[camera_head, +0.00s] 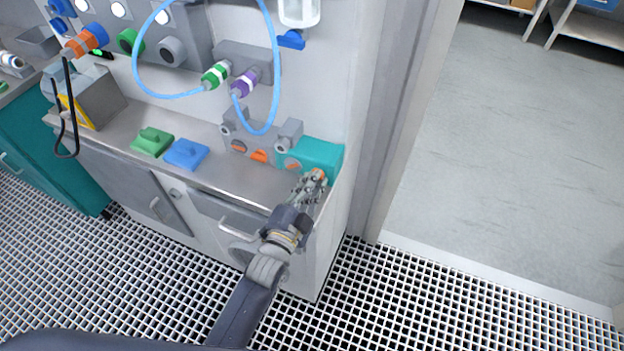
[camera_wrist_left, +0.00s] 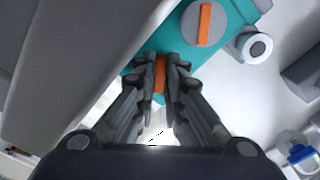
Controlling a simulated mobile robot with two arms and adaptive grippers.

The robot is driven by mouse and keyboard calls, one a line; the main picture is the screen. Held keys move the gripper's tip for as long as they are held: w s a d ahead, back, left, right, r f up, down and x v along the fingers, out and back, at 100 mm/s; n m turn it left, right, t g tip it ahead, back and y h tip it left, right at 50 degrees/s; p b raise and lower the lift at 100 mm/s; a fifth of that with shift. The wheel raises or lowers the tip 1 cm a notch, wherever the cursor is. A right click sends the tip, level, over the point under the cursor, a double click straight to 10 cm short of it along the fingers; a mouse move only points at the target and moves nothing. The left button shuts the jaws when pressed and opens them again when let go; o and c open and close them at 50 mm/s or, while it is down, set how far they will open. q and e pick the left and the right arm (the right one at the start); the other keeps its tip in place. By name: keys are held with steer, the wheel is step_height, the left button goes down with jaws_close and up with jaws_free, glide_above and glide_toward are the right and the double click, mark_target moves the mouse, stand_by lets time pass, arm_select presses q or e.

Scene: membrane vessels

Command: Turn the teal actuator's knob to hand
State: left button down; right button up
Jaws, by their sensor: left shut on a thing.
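The teal actuator (camera_head: 322,153) is a box at the right end of the steel bench; its teal face also fills the upper middle of the left wrist view (camera_wrist_left: 238,14). My left gripper (camera_head: 314,182) is at its front, near the bench corner. In the left wrist view its two fingers (camera_wrist_left: 160,75) are shut on an orange knob (camera_wrist_left: 160,73), mostly hidden between them. A second orange bar on a grey disc (camera_wrist_left: 204,24) sits beside it on the same teal face, clear of the fingers. My right gripper is not in view.
Green (camera_head: 153,141) and blue (camera_head: 186,153) blocks lie on the bench to the left. Grey fittings (camera_head: 262,138) stand beside the actuator. A blue hose (camera_head: 277,75) loops above, with green and purple connectors. A door frame (camera_head: 395,120) is close on the right.

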arm_select(q)
steer(key=n+p, duration=0.1)
steer(key=n, duration=0.3)
steer(key=shift+n+p, duration=0.6)
steer(key=shift+n, duration=1.5)
steer(key=shift+f, duration=0.1)
steer(key=c, duration=1.7)
jaws_free()
steer(key=v, duration=1.2)
